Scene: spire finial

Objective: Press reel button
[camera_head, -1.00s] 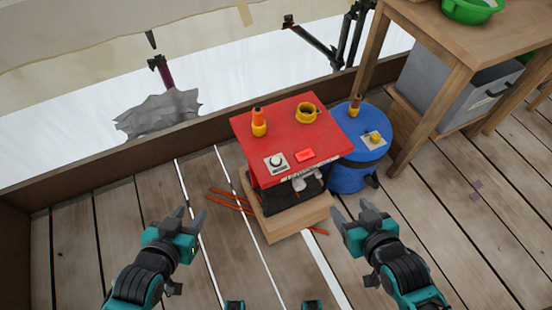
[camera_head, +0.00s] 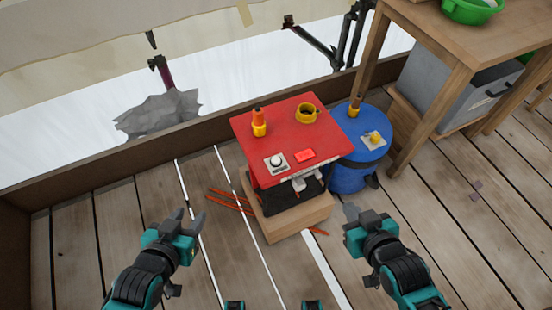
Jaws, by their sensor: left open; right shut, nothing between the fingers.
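A red-topped box (camera_head: 280,137) stands on a wooden base in the middle of the view. I cannot tell from the picture which of these is the reel button. My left gripper (camera_head: 188,217) is open and empty, in front and to the left of the box. My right gripper (camera_head: 350,211) is shut and empty, to the right of the wooden base. Neither gripper touches the box.
An orange-and-yellow item (camera_head: 258,123) and a yellow ring (camera_head: 307,113) sit on the red top. A blue drum (camera_head: 357,172) with a yellow knob stands close on the right. A wooden table (camera_head: 460,40) is at the back right. Orange sticks (camera_head: 228,199) lie on the planks.

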